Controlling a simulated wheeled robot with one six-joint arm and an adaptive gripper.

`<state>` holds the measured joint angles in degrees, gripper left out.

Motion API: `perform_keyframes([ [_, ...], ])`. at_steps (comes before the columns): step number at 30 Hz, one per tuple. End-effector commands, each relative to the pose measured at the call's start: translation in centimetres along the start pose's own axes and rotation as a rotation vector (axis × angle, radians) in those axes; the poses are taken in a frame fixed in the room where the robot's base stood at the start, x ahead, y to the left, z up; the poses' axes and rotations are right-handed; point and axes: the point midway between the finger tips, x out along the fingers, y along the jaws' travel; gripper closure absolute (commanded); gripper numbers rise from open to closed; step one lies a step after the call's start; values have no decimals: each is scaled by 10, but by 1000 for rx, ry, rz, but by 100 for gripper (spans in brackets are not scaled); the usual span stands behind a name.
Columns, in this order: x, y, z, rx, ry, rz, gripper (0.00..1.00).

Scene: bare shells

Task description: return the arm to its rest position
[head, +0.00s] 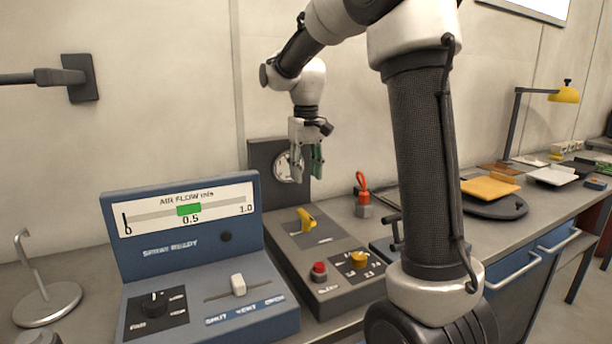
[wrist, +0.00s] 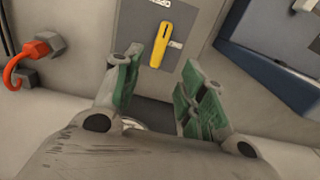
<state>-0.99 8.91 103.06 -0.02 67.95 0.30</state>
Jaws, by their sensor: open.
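My gripper (head: 305,160) hangs from my bent arm in the head view, fingers pointing down, above the back of the bench. It is in front of a dark plate with a round dial (head: 289,167) on the wall side. In the wrist view my gripper (wrist: 160,85) shows its green-padded fingers apart with nothing between them. Beyond the fingertips is the yellow lever (wrist: 173,45) on a grey control box; the lever also shows in the head view (head: 306,219). My gripper appears apart from it.
A blue air-flow console (head: 190,262) stands at the left. The grey box (head: 335,290) carries a red button (head: 319,271) and a yellow knob (head: 359,259). A red hook (head: 361,185) stands behind it. A yellow slab (head: 489,189) and a lamp (head: 563,94) are at the right.

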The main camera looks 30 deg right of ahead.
Motion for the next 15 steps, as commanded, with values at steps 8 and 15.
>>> perform_keyframes([
  [8, 0, 0, 0, 0, 0, 0, 59],
  [15, 27, 0, 29, -1, -16, 0, 59],
])
